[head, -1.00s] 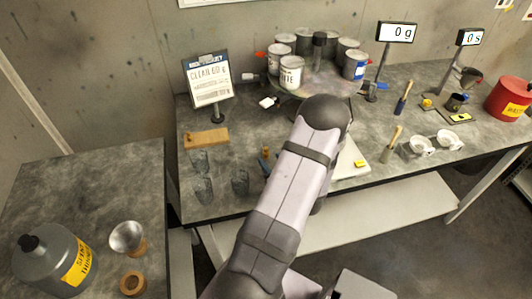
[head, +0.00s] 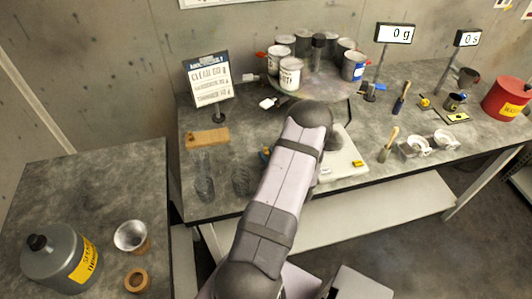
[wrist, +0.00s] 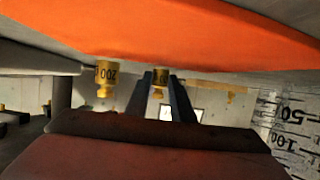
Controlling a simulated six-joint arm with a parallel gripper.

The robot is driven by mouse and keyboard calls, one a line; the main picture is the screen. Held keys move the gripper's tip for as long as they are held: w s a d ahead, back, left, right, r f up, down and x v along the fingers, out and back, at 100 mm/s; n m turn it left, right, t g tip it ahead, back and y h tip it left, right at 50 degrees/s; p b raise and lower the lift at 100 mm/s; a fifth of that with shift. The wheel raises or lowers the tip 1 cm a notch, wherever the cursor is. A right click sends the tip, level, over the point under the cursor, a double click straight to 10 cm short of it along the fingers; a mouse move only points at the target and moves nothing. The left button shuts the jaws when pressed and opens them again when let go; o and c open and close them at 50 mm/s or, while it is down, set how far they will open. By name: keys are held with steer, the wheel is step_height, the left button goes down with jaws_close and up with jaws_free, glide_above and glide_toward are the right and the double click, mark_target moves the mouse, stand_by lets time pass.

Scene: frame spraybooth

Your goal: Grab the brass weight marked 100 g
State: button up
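In the wrist view two brass weights show upside down. The left one (wrist: 106,76) is marked 200. The smaller one (wrist: 159,79) shows between my gripper's dark fingers (wrist: 160,88), and its mark is too small to read surely. The fingers are apart, and I see no clear contact with that weight. In the head view my arm hides the gripper and these weights.
A glass beaker with scale marks (wrist: 288,125) stands close at right in the wrist view. A broad orange surface (wrist: 160,30) fills its top. In the head view, glasses (head: 203,185), a wooden block (head: 207,139) and a white scale (head: 345,160) flank my arm.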

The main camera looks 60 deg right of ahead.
jaws_close()
steer(key=shift+r, duration=0.25)
step_height(320, 180, up, 10)
steer(key=b, duration=0.2)
steer(key=shift+f, duration=0.15)
stand_by(0.3)
